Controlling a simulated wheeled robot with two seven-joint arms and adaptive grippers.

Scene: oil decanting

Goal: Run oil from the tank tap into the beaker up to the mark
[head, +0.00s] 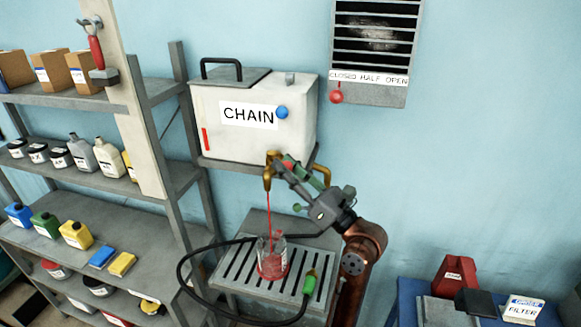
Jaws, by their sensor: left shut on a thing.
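The white tank (245,145) labelled CHAIN stands on a wall bracket. Its brass tap (268,172) points down, and a thin red stream (269,215) runs from it into the clear beaker (272,258). The beaker stands upright on the slatted drip tray (238,273) with red oil in it; I cannot make out the mark or the exact level against it. My left gripper (284,170) is at the tap, shut on its handle, which is mostly hidden by the fingers. My right gripper is out of view.
Shelves (100,215) with bottles, tins and boxes stand at left. A blue bench (405,300) with a red can and a filter box is at lower right. A vent (373,50) hangs above.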

